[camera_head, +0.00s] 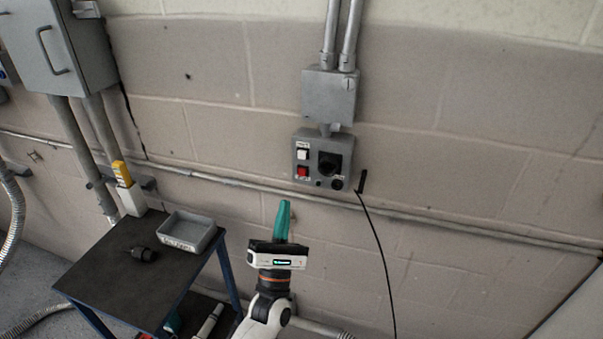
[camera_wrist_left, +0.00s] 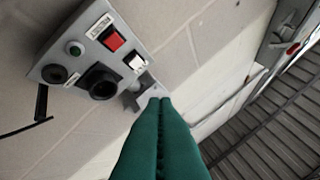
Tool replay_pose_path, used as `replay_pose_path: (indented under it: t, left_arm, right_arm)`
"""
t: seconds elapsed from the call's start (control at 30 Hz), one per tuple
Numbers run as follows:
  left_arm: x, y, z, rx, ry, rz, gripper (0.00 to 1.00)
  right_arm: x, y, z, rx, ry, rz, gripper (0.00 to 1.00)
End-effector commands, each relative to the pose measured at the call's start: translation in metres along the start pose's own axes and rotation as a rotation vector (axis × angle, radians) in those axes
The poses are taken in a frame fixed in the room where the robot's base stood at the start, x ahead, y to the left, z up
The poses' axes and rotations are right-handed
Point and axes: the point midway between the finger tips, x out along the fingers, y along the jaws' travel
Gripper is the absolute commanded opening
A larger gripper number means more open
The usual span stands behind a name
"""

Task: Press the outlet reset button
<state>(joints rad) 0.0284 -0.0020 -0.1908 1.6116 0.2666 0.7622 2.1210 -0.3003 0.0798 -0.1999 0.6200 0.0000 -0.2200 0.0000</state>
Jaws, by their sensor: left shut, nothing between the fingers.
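The grey outlet box (camera_head: 313,142) is on the block wall, with a white button (camera_head: 303,154), a red button (camera_head: 302,171) and a black round socket (camera_head: 330,163).
A conduit pipe (camera_head: 420,216) runs along the wall below the box. A black cable (camera_head: 381,250) hangs at its right. A cart (camera_head: 100,265) at left carries a grey tray (camera_head: 187,231), a black plug (camera_head: 144,254) and a yellow-topped item (camera_head: 122,173). A grey cabinet (camera_head: 62,45) is at upper left.

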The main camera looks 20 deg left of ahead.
Motion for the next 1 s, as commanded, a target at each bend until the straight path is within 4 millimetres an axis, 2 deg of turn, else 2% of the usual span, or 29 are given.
replay_pose_path:
  t: [0.23, 0.57, 0.7, 1.0]
  left_arm:
    - [0.008, 0.008, 0.007, 0.002, 0.000, 0.000, 0.00]
    - [0.040, 0.032, 0.032, 0.002, 0.001, 0.000, 0.00]
    - [0.049, 0.040, 0.041, 0.001, 0.001, 0.000, 0.00]
    - [0.061, 0.045, 0.045, 0.003, 0.000, 0.002, 0.00]
  right_arm:
    - [0.006, 0.000, 0.000, 0.000, 0.000, 0.000, 0.44]
    - [0.024, 0.000, -0.002, 0.000, 0.000, 0.000, 0.44]
    - [0.037, 0.001, -0.003, 0.000, 0.000, 0.000, 0.44]
    - [0.044, 0.001, -0.004, 0.000, 0.000, 0.000, 0.44]
